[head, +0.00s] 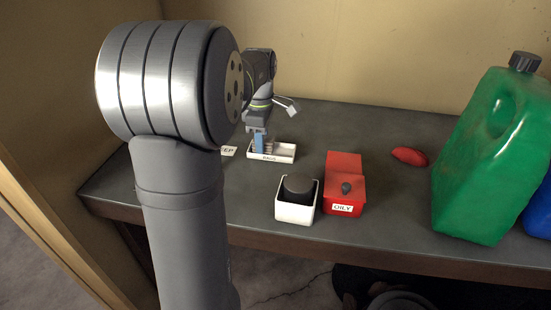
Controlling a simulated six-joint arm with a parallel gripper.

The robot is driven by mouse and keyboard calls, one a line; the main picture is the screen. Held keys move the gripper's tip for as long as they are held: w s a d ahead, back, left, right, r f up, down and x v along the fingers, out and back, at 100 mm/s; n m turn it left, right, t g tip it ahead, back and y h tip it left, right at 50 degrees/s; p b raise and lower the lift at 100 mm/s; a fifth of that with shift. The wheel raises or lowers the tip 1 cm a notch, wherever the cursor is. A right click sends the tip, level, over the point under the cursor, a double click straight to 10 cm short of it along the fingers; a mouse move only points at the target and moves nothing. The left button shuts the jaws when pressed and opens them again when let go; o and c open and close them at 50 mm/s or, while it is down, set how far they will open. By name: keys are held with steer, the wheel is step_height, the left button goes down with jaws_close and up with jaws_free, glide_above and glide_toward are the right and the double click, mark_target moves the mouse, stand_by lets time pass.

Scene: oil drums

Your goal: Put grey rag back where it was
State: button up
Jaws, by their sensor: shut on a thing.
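My gripper (257,124) is at the back of the bench, pointing down over a white tray (285,157) labelled RAGS. It is shut on an upright blue thing (260,141) at the tray's left part. The blue thing looks like a folded rag, but it is small here and partly hidden by my gripper. I cannot tell whether its lower end touches the tray floor. I cannot make out a clearly grey rag.
A white box (283,210) holds a dark round thing (298,186). A red box (346,168) labelled OILY stands beside it. A red lump (409,156), a green canister (490,150) and a blue container (541,210) are to the right. A partly hidden label (229,151) lies left of the tray.

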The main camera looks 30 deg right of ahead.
steer(key=s+d+r, duration=0.1)
steer(key=s+d, duration=0.2)
steer(key=d, duration=0.3)
steer(key=s+d+r, duration=0.1)
steer(key=s+d, duration=0.2)
steer(key=d, duration=0.3)
glide_above(281, 154)
step_height(281, 154, down, 7)
steer(key=shift+r, duration=0.1)
steer(key=shift+f, duration=2.1)
steer(key=o, duration=0.7)
steer(key=shift+f, duration=0.15)
steer(key=shift+c, duration=0.2)
step_height(281, 154, up, 12)
steer(key=shift+r, duration=0.2)
